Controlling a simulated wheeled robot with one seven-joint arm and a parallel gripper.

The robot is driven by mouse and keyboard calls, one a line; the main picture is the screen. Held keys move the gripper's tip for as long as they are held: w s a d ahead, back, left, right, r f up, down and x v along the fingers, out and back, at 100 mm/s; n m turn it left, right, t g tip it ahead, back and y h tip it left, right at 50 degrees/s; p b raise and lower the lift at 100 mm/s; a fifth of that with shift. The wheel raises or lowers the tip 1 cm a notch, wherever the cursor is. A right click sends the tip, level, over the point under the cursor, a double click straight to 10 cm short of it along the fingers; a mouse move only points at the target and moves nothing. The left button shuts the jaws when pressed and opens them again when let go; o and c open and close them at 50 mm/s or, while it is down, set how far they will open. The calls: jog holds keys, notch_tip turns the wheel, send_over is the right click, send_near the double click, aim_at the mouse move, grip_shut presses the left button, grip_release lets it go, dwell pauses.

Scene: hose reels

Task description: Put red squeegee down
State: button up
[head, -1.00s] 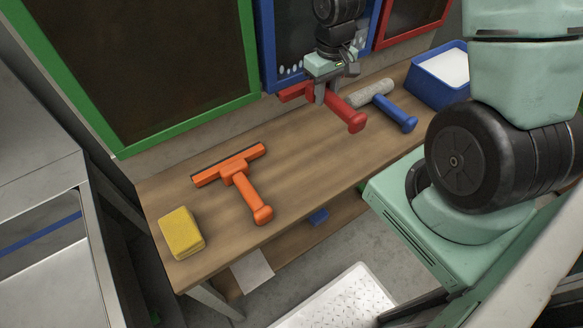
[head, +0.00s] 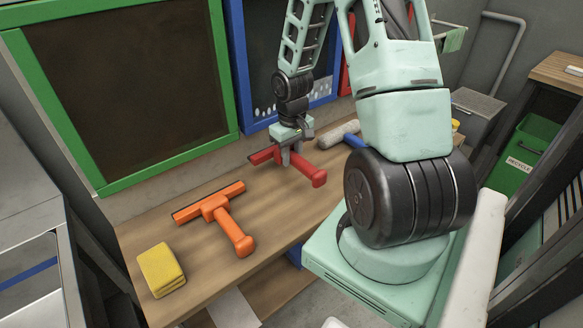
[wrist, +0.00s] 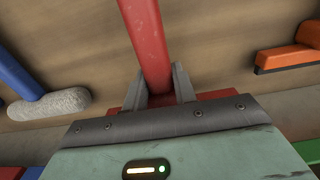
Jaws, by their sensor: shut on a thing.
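The red squeegee (head: 309,173) is in my gripper (head: 287,158), above the wooden bench (head: 264,216). My gripper is shut on it near where the handle meets the head. In the head view the handle points toward the lower right and the head lies partly behind the fingers. In the wrist view the red handle (wrist: 147,40) runs up from between my two fingertips (wrist: 159,85). I cannot tell whether the squeegee touches the bench top.
A grey roller (head: 338,132) with a blue handle (head: 355,141) lies to the right, partly behind my arm. Framed boards stand behind the bench.

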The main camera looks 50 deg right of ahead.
aim_at(292, 175)
jog(key=shift+f, duration=1.9)
jog(key=shift+f, duration=0.15)
jog(key=o, duration=1)
jog(key=shift+c, duration=0.2)
